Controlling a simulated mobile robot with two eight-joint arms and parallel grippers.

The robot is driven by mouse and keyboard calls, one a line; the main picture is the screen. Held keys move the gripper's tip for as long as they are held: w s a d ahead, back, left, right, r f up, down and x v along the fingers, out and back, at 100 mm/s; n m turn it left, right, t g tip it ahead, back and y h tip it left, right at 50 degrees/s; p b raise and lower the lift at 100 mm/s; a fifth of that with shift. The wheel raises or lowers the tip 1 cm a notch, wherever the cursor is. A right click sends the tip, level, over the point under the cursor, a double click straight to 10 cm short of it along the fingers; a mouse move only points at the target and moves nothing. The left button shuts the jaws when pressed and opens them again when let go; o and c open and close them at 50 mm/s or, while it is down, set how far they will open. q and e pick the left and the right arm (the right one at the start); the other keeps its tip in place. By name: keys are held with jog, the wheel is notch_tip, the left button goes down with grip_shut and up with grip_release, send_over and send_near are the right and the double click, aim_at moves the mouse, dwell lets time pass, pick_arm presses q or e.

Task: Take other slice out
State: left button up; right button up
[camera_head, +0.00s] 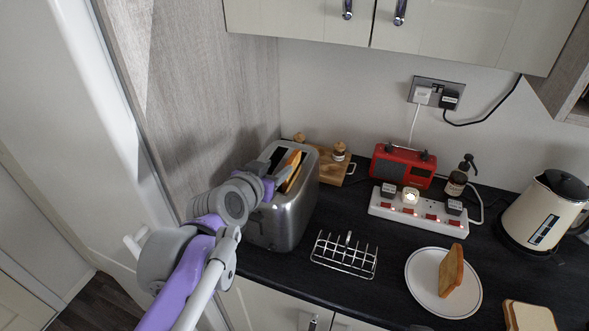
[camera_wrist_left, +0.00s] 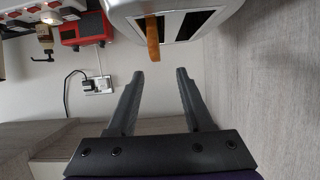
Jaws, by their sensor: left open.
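The silver toaster (camera_head: 293,215) stands on the dark counter against the wood-grain panel. A toasted slice (camera_head: 292,167) sticks up out of one of its slots; it also shows edge-on in the left wrist view (camera_wrist_left: 152,38). My left gripper (camera_head: 279,178) is at the top of the toaster beside this slice, partly hidden by its own wrist. In the left wrist view its two fingers (camera_wrist_left: 159,74) are wide apart with nothing between them. Another toasted slice (camera_head: 452,271) stands tilted on a white plate (camera_head: 422,284). My right gripper is not in view.
A wire toast rack (camera_head: 344,255) stands right of the toaster. Behind are a wooden board (camera_head: 333,169), a red radio (camera_head: 403,166) and a power strip (camera_head: 420,208). A kettle (camera_head: 545,213) and bread slices (camera_head: 530,317) are at right. Cupboards (camera_head: 430,28) hang above.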

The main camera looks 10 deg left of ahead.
aim_at(290, 161)
pick_arm(q)
jog(key=x, duration=0.4)
jog(key=shift+f, duration=0.15)
jog(key=shift+d+x, duration=0.2)
jog(key=shift+x, duration=1.15)
jog(key=shift+d+x, duration=0.2)
jog(key=shift+x, duration=1.15)
jog(key=shift+s, duration=0.1)
grip_shut()
